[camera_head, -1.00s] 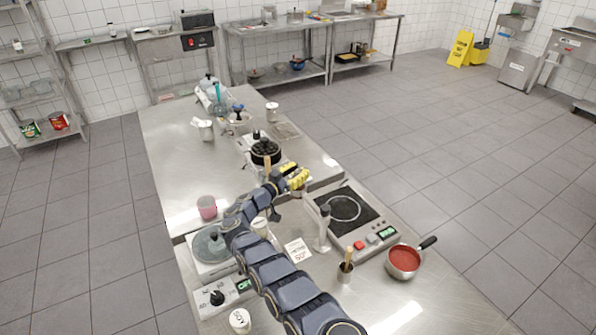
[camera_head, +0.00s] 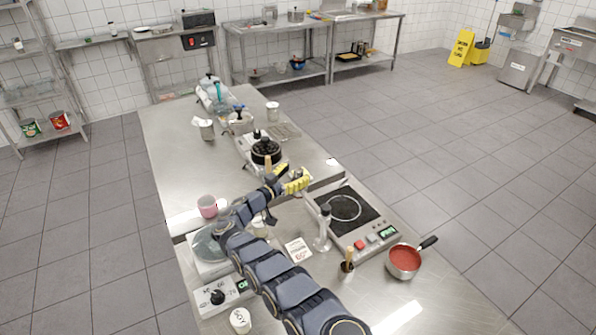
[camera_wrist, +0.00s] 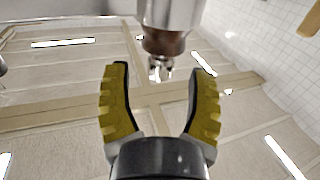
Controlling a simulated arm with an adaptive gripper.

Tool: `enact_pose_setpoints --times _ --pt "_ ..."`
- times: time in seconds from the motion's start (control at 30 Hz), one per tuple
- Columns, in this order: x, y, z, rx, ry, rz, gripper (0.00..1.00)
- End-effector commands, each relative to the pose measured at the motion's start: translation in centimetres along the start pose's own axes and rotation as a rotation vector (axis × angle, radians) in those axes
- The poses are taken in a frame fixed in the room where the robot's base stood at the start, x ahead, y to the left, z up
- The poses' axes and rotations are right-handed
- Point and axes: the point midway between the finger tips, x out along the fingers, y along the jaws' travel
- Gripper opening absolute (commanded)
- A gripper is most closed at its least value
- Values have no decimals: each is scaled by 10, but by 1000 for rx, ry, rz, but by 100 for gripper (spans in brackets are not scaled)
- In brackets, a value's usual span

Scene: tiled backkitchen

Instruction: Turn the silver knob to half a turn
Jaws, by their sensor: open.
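A small silver-grey knob (camera_head: 372,238) sits on the front panel of the induction hob (camera_head: 322,198), between a red button (camera_head: 360,244) and a green display (camera_head: 388,232). It is too small to read its angle. My gripper (camera_head: 298,181) has yellow finger pads and is above the table, beyond and left of the hob, well apart from the knob. In the wrist view my gripper (camera_wrist: 160,68) is open, with nothing between its pads. The knob does not show clearly there.
A metal grinder-like cylinder (camera_head: 323,228) stands left of the knob panel, with a small utensil cup (camera_head: 347,266) nearby. A saucepan of red sauce (camera_head: 404,260) is right of the panel. A black pot (camera_head: 265,152) stands beyond the gripper. A metal cylinder (camera_wrist: 170,14) crosses the wrist view's top.

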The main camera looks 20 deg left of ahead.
Motion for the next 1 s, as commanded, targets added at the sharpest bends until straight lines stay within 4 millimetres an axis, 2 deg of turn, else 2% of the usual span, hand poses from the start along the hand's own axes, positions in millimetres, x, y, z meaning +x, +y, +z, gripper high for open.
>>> enact_pose_setpoints --times 0.2,0.4,0.77,0.87,1.0 --pt "-35 -1 -3 1 5 -4 56" --pt "-55 0 -1 0 3 -2 56" --pt "-58 0 -2 3 5 -3 55" --pt "-55 -2 -9 23 26 -33 55" --pt "-46 -12 -33 92 104 -190 55"
